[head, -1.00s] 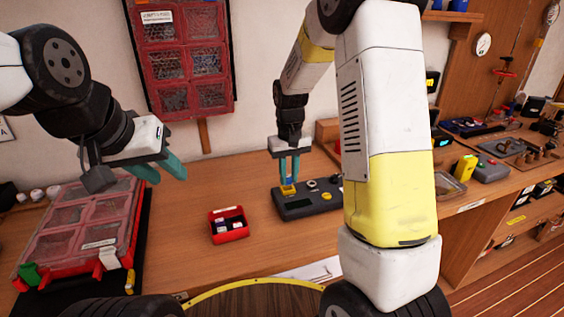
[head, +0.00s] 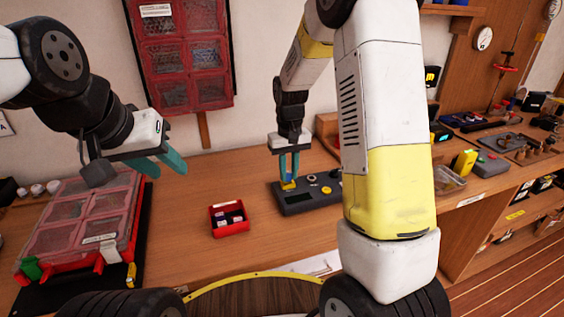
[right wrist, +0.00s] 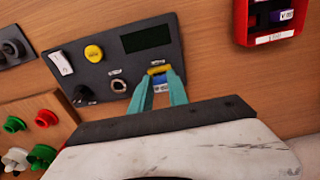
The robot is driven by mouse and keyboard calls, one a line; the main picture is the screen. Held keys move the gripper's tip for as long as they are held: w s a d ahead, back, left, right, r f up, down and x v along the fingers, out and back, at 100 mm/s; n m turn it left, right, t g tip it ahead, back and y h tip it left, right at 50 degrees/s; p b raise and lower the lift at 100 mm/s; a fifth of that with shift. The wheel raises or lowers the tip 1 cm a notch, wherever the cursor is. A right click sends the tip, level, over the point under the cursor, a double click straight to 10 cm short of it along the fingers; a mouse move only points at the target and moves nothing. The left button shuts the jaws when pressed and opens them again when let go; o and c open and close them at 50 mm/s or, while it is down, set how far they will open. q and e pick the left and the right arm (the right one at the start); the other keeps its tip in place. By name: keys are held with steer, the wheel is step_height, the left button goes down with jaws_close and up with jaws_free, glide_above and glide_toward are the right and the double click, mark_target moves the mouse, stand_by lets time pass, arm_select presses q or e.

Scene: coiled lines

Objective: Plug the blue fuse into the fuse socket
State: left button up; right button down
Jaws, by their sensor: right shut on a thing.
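The blue fuse (head: 287,178) is between the teal fingers of my right gripper (head: 289,172), which is shut on it. It also shows in the right wrist view (right wrist: 161,83). The yellow fuse socket (head: 287,186) is on a dark grey panel (head: 300,207), directly at the fingertips. In the right wrist view the socket (right wrist: 158,69) shows right beside the fuse; how deep the fuse sits in it is hidden. My left gripper (head: 160,165) is open and empty, high at the left, away from the panel.
A small red box (head: 229,234) holding several fuses stands left of the panel. A red-lidded organiser case (head: 85,232) lies at the far left. The panel has a yellow button (right wrist: 93,53), a display and a white switch. The bench between box and case is clear.

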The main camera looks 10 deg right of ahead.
mark_target(289, 174)
steer(key=shift+f, duration=0.85)
stand_by(0.3)
steer(key=c, duration=1.2)
jaws_free()
steer(key=shift+r, duration=0.1)
step_height(289, 174, up, 8)
steer(key=shift+f, duration=0.25)
steer(key=shift+r, duration=0.1)
